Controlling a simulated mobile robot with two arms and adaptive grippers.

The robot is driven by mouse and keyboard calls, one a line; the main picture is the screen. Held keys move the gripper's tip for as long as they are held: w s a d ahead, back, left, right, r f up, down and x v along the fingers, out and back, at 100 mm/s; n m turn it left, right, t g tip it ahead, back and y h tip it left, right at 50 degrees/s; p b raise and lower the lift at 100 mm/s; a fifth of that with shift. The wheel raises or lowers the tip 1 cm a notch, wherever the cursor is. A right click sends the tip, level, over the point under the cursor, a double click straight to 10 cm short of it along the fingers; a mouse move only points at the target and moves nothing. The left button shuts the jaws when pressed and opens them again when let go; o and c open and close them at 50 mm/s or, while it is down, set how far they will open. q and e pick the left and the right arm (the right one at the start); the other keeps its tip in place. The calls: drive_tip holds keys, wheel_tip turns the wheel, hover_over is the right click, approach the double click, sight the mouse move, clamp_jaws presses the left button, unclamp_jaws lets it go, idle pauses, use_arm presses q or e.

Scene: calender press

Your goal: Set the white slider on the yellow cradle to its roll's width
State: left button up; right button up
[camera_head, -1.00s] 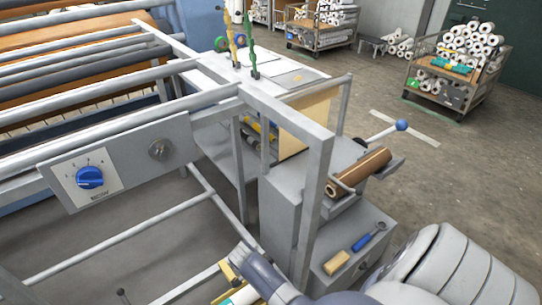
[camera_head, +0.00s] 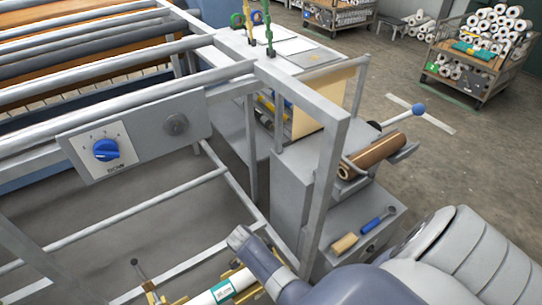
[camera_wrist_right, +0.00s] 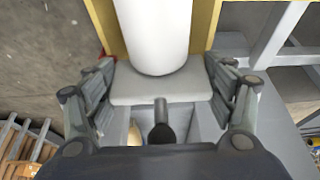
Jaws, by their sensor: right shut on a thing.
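In the right wrist view, the white slider (camera_wrist_right: 135,90) is a pale plate across the end of the yellow cradle (camera_wrist_right: 214,18), with a dark knob in front. My right gripper (camera_wrist_right: 160,100) is shut on it, one finger at each side. The white roll (camera_wrist_right: 155,35) lies in the cradle with its round end at the slider; I cannot tell whether they touch. In the head view, the roll (camera_head: 202,299) with a green label shows at the bottom edge, beside my right arm. That arm hides the slider and right gripper there. My left gripper is not in view.
A grey frame post (camera_head: 322,190) stands close behind my right arm. A grey cabinet (camera_head: 335,262) beside it carries a small tan block (camera_head: 344,243) and a blue-handled tool (camera_head: 378,222). A brown roll (camera_head: 373,155) rests above. A control panel with a blue dial (camera_head: 106,149) is at left.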

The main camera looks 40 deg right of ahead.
drive_tip(key=shift+s+a+f, duration=0.1)
drive_tip(key=shift+a, duration=0.15)
drive_tip(key=shift+a, duration=1.9)
drive_tip(key=shift+w+a, duration=0.15)
drive_tip(key=shift+w, duration=0.05)
drive_tip(key=o, duration=1.2)
drive_tip(key=shift+w, duration=0.1)
